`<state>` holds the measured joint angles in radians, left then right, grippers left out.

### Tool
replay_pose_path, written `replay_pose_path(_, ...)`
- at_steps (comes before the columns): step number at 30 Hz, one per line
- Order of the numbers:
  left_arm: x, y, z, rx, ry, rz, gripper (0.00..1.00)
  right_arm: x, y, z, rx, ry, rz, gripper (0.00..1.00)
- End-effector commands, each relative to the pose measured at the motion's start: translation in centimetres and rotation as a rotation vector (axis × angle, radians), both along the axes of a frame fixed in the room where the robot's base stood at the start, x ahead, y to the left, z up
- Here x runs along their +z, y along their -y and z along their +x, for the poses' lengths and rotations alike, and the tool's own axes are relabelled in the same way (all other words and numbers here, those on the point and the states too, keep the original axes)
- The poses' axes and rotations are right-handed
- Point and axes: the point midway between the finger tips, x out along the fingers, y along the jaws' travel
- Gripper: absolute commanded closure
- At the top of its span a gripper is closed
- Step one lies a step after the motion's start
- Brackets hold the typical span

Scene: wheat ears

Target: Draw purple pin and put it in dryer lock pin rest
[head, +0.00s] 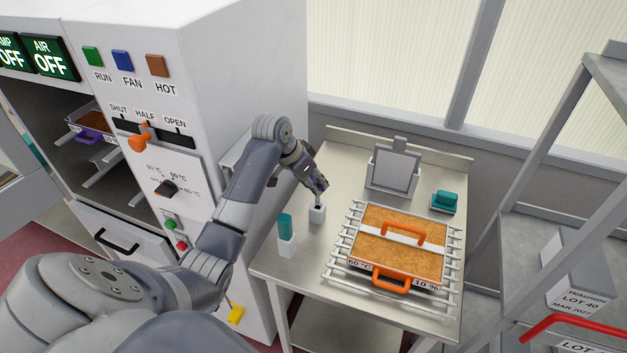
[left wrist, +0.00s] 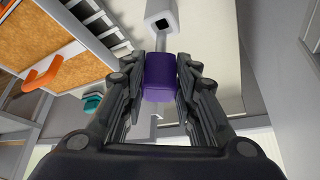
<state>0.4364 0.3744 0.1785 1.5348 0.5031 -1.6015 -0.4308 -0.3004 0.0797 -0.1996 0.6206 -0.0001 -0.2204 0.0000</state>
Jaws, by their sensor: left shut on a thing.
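A purple pin (left wrist: 159,78) is held between the fingers of my left gripper (left wrist: 160,85) in the left wrist view. Its thin metal shank points toward a white block with a dark square hole (left wrist: 161,18). In the head view my left gripper (head: 320,186) is over that small white block (head: 317,214) on the steel table. The shank shows as a thin line between the gripper and the block; I cannot tell whether its tip is in the hole. My right gripper is not in view.
A second white block holds a teal pin (head: 285,226) at the table's left front. An orange-handled grain tray (head: 394,242) lies on a rack to the right. A grey panel (head: 393,170) and a teal object (head: 445,199) stand behind. The white dryer (head: 240,60) is left.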

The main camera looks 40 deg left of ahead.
Motion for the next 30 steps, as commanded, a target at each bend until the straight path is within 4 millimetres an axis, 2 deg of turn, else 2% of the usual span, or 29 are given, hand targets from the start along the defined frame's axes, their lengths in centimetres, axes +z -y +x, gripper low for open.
replay_pose_path(18,0.1,0.0,0.0,0.0,0.0,0.0,1.0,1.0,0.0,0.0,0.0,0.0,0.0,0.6)
replay_pose_path(30,0.0,0.0,0.0,0.0,0.001,0.0,1.0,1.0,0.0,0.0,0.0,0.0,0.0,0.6)
